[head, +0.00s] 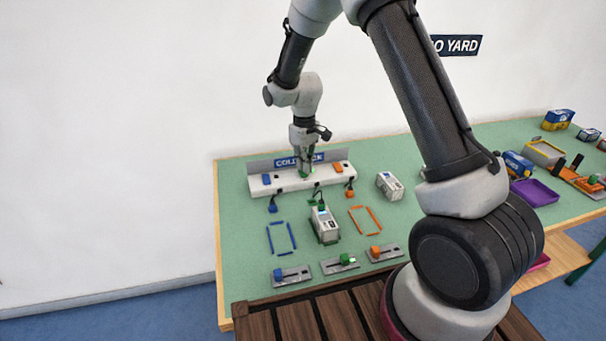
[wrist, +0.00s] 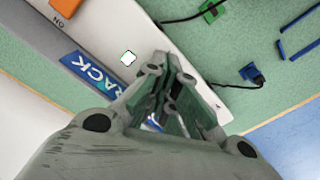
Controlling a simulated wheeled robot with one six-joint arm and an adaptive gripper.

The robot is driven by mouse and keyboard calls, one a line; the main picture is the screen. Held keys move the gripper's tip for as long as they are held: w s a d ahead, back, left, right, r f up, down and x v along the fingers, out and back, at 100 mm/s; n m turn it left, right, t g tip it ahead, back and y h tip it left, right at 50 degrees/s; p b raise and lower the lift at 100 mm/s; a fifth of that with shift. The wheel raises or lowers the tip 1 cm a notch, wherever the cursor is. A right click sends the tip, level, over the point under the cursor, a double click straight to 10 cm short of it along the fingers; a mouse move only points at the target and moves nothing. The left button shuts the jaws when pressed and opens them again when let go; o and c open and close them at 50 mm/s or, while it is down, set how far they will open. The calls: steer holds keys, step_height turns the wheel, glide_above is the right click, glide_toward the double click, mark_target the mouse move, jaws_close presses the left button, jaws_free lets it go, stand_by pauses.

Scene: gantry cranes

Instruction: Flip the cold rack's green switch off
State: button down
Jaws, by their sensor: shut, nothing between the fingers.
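The cold rack (head: 283,184) is a white block with a blue lettered sign (head: 290,161) at the back of the green table. A blue switch (head: 266,179) is at its left and an orange switch (head: 338,168) at its right. My gripper (head: 305,174) is shut and empty, pointing down over the middle of the rack. A trace of green shows at its fingertips, but the green switch is largely hidden and its position cannot be told.
Blue (head: 272,208), green (head: 320,205) and orange (head: 349,191) plugs hang in front of the rack. A white container (head: 324,223) and another (head: 390,186) stand nearby. Sliders (head: 292,274) line the front edge. Trays and boxes are at the right.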

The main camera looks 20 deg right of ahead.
mark_target(304, 174)
steer(key=shift+f, duration=0.95)
stand_by(0.3)
steer(key=shift+r, duration=3.5)
steer(key=s+d+r+m+t, duration=0.1)
steer(key=s+d+r, duration=0.4)
steer(key=s, duration=0.6)
steer(key=s+d+r+m+t, duration=0.2)
steer(key=s+d+r, duration=0.3)
steer(key=s+r, duration=0.5)
steer(key=s+d+r+m+t, duration=0.1)
steer(key=s+d+r+m, duration=0.2)
steer(key=s, duration=0.9)
step_height(304, 174, up, 5)
steer(key=shift+d+f, duration=0.15)
steer(key=shift+d, duration=0.8)
